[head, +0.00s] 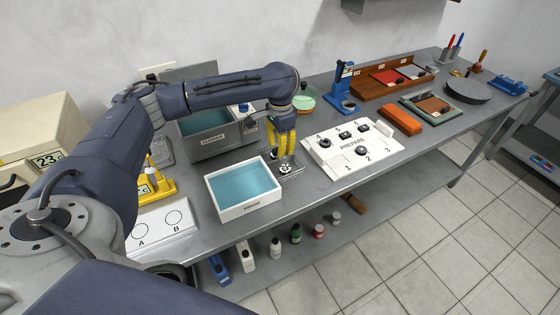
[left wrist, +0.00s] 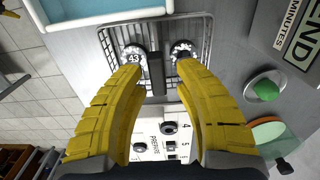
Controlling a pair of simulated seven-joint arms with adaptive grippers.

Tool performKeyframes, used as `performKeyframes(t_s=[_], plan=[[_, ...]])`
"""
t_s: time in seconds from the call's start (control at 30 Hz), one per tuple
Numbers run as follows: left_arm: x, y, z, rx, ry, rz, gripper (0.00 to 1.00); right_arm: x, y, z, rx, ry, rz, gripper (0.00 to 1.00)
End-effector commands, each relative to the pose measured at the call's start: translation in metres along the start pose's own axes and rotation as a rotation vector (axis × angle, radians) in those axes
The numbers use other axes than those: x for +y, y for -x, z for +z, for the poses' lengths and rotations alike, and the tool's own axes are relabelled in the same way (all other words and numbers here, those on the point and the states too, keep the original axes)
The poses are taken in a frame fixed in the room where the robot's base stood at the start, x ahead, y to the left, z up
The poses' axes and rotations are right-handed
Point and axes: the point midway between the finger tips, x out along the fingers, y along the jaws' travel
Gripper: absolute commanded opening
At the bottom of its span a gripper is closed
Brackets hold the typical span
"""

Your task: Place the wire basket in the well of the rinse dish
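The wire basket (head: 292,172) sits on the grey bench, just right of the rinse dish (head: 248,209). In the left wrist view the basket (left wrist: 108,40) has an upright dark handle (left wrist: 156,76) and holds two round parts with pale toothed rims, one marked 43. The rinse dish is a white tub with a light blue inside; its edge also shows in the left wrist view (left wrist: 125,15). My left gripper (head: 283,151) points down over the basket. Its yellow fingers (left wrist: 163,66) are apart, with the handle showing between them. My right gripper is not in view.
A grey tank (head: 215,145) stands behind the dish. A white PREPARE board (head: 350,150) with several dark knobs lies right of the basket. A white plate marked A and B (head: 158,222) and a yellow device (head: 155,182) are left of the dish.

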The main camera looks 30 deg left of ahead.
Motion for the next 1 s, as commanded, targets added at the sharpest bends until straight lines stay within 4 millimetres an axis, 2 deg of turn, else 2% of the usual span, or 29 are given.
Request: performKeyframes(t_s=[0.4, 0.83, 1.0], plan=[[0.003, -0.043, 0.003, -0.002, 0.001, 0.001, 0.31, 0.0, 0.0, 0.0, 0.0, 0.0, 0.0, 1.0], [0.002, -0.049, 0.002, 0.0, 0.0, 0.001, 0.32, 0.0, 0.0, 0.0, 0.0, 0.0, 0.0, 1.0], [0.002, -0.049, 0.003, -0.001, 0.0, 0.0, 0.12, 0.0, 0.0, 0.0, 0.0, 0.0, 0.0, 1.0]])
